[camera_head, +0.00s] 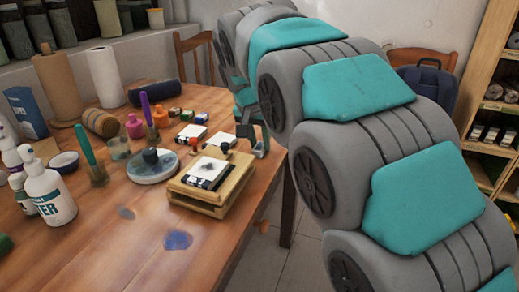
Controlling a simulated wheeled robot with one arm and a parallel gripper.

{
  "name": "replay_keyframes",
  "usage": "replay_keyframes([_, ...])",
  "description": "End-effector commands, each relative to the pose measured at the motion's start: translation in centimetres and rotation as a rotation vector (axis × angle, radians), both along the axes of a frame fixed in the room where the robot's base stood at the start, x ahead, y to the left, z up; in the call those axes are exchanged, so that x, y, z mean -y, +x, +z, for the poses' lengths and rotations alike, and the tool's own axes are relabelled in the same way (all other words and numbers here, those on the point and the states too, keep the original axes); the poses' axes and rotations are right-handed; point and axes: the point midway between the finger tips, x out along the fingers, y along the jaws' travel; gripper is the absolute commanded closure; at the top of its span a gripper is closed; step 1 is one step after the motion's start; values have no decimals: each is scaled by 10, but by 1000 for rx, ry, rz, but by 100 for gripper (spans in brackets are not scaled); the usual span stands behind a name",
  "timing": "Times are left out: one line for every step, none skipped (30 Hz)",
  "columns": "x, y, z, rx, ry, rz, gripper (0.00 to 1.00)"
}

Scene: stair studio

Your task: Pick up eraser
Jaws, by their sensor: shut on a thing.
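My gripper (252,140) is small in the head view, low at the table's right edge, just behind and right of the wooden block stack. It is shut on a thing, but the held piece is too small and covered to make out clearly. A small white block with a dark band (208,172), eraser-like, lies on top of the wooden stack (186,190). Similar white and dark pieces (190,133) lie farther back on the table. I cannot tell for sure which of these are erasers.
The wooden table (130,245) has bare, paint-stained room in front. A round dish (153,168), a brush in a jar (90,160) and a white bottle (48,192) stand left of the stack. Chairs (195,58) are behind; a shelf (490,105) is at right.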

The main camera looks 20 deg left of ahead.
Motion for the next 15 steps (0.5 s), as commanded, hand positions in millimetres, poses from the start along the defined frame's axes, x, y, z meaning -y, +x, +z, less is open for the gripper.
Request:
replay_keyframes([0,0,0,0,0,0,100])
replay_keyframes([0,0,0,0,0,0,100])
replay_keyframes([0,0,0,0,0,0,100])
replay_keyframes([0,0,0,0,0,0,100])
replay_keyframes([0,0,0,0,0,0,100])
replay_keyframes([0,0,0,0,0,0,100])
replay_keyframes([0,0,0,0,0,0,100])
replay_keyframes([0,0,0,0,0,0,100])
replay_keyframes([0,0,0,0,0,0,100])
replay_keyframes([0,0,0,0,0,0,100])
replay_keyframes([0,0,1,0,0,0,100])
replay_keyframes([0,0,2,1,0,0,100])
replay_keyframes([0,0,2,1,0,0,100])
replay_keyframes([0,0,3,1,0,0,100])
replay_keyframes([0,1,5,1,1,0,100])
